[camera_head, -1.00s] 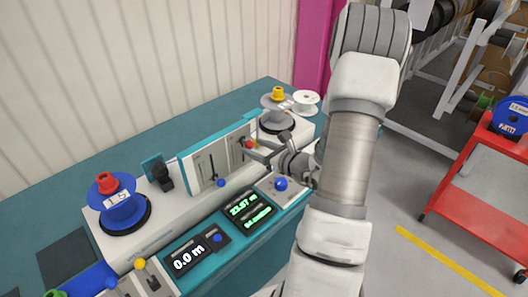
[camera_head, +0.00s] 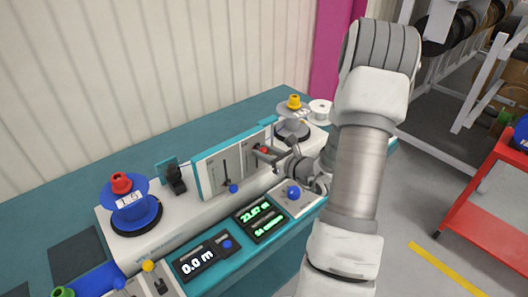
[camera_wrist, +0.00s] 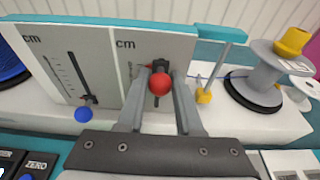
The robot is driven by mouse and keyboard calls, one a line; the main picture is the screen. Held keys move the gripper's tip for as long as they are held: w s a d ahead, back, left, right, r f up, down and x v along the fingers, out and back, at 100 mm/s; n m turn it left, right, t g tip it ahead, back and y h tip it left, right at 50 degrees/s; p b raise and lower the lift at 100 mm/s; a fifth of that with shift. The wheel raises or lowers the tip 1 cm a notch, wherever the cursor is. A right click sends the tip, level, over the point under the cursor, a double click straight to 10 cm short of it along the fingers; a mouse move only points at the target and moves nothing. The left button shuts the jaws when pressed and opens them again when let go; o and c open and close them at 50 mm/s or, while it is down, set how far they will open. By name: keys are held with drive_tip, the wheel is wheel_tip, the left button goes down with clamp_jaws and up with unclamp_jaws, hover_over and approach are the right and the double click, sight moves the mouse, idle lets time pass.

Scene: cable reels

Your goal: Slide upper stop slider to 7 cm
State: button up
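A grey upright panel with two slots marked in cm stands on the bench machine. The right slot's slider has a red knob (camera_wrist: 160,84), also in the head view (camera_head: 264,150); it sits in the upper part of that panel. The left slot's slider has a blue knob (camera_wrist: 83,114), low in its slot, also in the head view (camera_head: 233,188). Their name labels cannot be read. My gripper (camera_wrist: 161,78) reaches the panel, one finger on each side of the red knob. The scale behind is mostly hidden.
A grey reel with a yellow top (camera_wrist: 268,78) stands to the right and a blue reel (camera_head: 130,207) to the left. A thin post (camera_wrist: 216,70) stands just right of my fingers. A blue round knob (camera_head: 293,192) and lit displays (camera_head: 260,218) lie in front.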

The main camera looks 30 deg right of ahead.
drive_tip(key=shift+c, duration=0.4)
drive_tip(key=shift+f, duration=0.15)
drive_tip(key=shift+f+b, duration=0.4)
drive_tip(key=shift+b, duration=0.2)
drive_tip(key=o, duration=0.9)
drive_tip(key=v, duration=0.2)
drive_tip(key=f+v, duration=0.1)
drive_tip(key=v, duration=0.5)
drive_tip(key=shift+s+f+b, duration=0.15)
drive_tip(key=shift+f+b, duration=0.15)
drive_tip(key=shift+f, duration=0.1)
